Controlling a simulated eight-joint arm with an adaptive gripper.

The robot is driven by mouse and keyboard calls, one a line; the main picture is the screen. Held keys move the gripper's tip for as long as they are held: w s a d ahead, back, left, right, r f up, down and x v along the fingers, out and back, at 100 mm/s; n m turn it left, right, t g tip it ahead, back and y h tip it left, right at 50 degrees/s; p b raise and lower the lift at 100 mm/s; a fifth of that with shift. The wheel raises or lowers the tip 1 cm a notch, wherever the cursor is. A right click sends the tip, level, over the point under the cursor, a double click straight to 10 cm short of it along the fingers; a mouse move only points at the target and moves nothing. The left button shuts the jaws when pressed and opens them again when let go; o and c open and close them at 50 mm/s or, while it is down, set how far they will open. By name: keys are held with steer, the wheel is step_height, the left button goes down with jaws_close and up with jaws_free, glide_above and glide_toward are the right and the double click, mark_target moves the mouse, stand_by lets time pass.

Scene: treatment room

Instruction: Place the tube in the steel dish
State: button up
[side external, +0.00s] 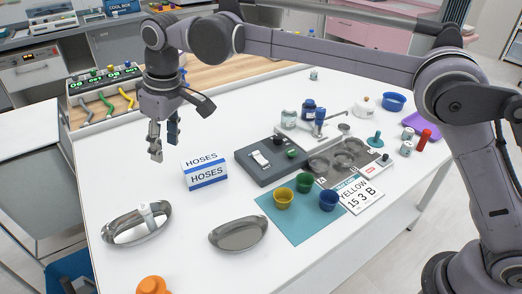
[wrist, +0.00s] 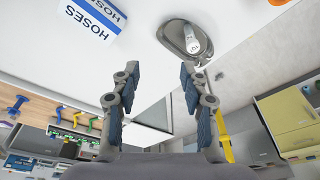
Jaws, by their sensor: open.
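Two oval steel dishes lie on the white table in the side view: the left dish (side external: 118,236) and the right dish (side external: 238,243). A small white tube-like object (side external: 146,213) lies in the left dish. In the wrist view, one steel dish (wrist: 172,38) shows at the top with the white labelled object (wrist: 193,42) in it. My gripper (side external: 163,148) is open and empty, pointing down above the table, behind the left dish and to the left of the HOSES box. Its spread fingers (wrist: 159,70) also show in the wrist view, apart from the dish.
A white and blue HOSES box (side external: 205,170) stands right of my gripper. A grey device (side external: 270,165), coloured cups on a teal mat (side external: 290,225) and several jars lie farther right. An orange object (side external: 152,285) is at the front edge. Table between box and left dish is clear.

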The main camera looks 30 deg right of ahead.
steer(key=s+d+r+m+t, duration=0.15)
steer(key=s+d, duration=0.25)
steer(key=d, duration=0.7)
steer(key=s+d+r+m+t, duration=0.1)
steer(key=s+d+r+m, duration=0.2)
steer(key=d, duration=0.8)
steer(key=s+d+f+m+t, duration=0.1)
steer(key=s+d+f, duration=0.4)
steer(key=s, duration=0.3)
steer(key=s+d+f+m+t+h, duration=0.1)
steer(key=s+d+f+m, duration=0.1)
steer(key=s+d+f, duration=0.3)
steer(key=s+d, duration=0.3)
steer(key=shift+d+f+t+h, duration=0.25)
steer(key=shift+t+h, duration=0.05)
steer(key=shift+t, duration=0.05)
